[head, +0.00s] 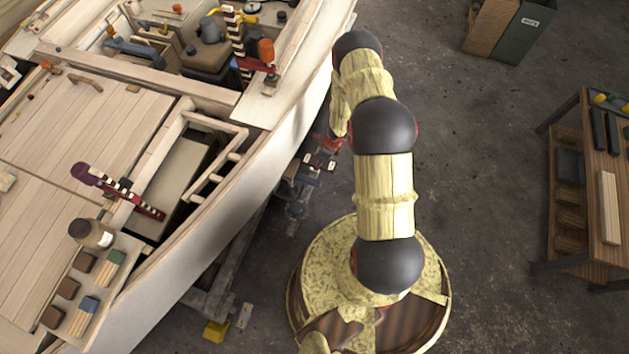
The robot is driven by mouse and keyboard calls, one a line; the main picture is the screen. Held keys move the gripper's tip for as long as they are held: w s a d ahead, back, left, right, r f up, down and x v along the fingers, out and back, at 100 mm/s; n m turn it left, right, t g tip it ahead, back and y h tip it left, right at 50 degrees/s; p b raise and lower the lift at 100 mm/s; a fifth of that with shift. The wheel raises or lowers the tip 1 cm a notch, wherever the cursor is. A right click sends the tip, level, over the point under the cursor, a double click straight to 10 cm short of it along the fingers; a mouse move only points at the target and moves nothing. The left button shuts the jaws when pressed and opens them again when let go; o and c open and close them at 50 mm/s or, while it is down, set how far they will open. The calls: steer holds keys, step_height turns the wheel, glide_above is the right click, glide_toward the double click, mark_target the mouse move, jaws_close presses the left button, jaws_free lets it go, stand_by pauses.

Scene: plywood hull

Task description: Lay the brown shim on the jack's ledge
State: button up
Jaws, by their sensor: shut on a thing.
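My gripper (318,161) hangs low beside the hull's outer side, partly hidden by my own forearm. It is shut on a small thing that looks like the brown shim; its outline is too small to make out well. Dark metal parts, perhaps the jack (297,190), stand just below and left of my gripper against the hull. I cannot make out the ledge, or whether the shim touches it.
The pale plywood hull (235,190) fills the left. A wooden workbench (580,215) and a green bin (526,32) stand right. Floor between is clear.

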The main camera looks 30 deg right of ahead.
steer(key=b, duration=0.3)
glide_above(313, 181)
steer(key=f, duration=0.5)
steer(key=shift+s+d+f, duration=0.2)
steer(key=shift+d+f, duration=0.15)
steer(key=shift+f+b, duration=0.4)
steer(key=shift+f, duration=1.2)
steer(key=shift+f, duration=0.2)
steer(key=o, duration=1.2)
steer(key=shift+a+r, duration=0.1)
steer(key=shift+c, duration=0.2)
steer(key=shift+o, duration=0.5)
steer(key=shift+s, duration=0.1)
steer(key=shift+r, duration=0.1)
steer(key=p+v, duration=0.4)
steer(key=v, duration=0.8)
